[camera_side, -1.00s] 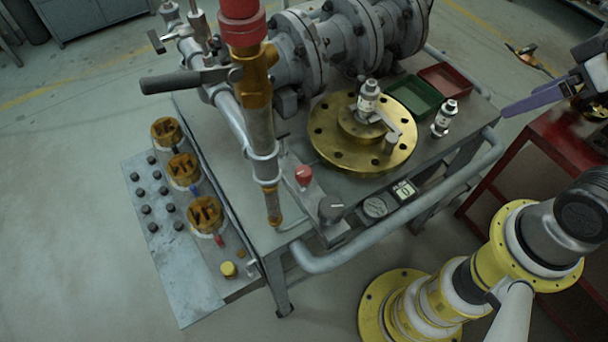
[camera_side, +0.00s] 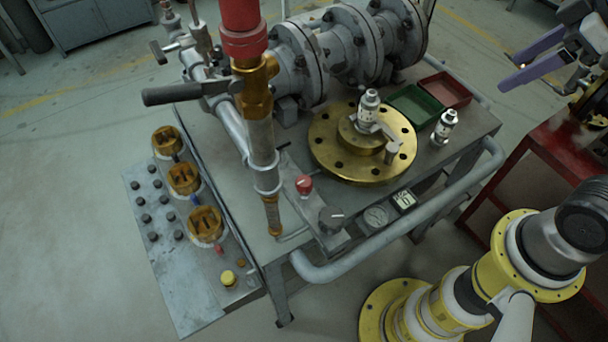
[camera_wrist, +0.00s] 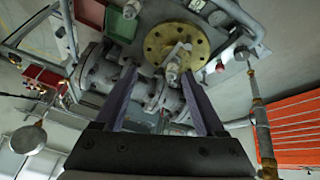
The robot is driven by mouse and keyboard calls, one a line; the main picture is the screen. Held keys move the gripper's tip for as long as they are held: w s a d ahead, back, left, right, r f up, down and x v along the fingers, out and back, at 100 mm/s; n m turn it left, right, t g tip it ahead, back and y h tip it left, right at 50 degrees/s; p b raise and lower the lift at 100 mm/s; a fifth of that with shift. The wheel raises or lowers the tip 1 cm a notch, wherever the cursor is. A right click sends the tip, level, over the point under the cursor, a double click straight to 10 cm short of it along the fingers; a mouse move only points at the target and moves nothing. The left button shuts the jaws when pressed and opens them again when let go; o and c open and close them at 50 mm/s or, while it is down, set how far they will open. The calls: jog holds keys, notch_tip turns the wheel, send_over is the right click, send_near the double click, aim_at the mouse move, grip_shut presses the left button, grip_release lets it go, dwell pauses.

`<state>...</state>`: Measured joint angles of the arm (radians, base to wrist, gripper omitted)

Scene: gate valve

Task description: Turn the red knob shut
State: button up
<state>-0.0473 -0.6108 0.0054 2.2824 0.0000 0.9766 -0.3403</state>
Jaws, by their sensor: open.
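The red knob (camera_side: 304,185) is a small round knob with a pale mark on top, on the grey panel at the front of the cart. It also shows in the wrist view (camera_wrist: 220,67), small and right of the brass flange. My gripper (camera_side: 511,71) is at the upper right of the side view, well away from the knob and right of the cart. Its two purple fingers are apart with nothing between them. In the wrist view my gripper (camera_wrist: 160,75) points toward the cart, with its fingers spread in front of the pipework.
A dark knob (camera_side: 331,219), a gauge (camera_side: 376,216) and a small display (camera_side: 404,199) sit near the red knob. A brass flange (camera_side: 340,168) with a fitting stands behind. A tall pipe (camera_side: 262,150) rises left of the knob. A tubular rail (camera_side: 400,240) edges the cart.

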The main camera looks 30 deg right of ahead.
jog(key=w+a+r+n+g, duration=0.1)
jog(key=w+a+r+n, duration=0.1)
jog(key=w+a+n, duration=0.45)
jog(key=n+g, duration=0.5)
send_over(304, 180)
notch_tip(304, 180, down, 15)
notch_tip(304, 180, down, 14)
jog(key=shift+r, duration=0.25)
jog(key=shift+c, duration=0.2)
grip_shut()
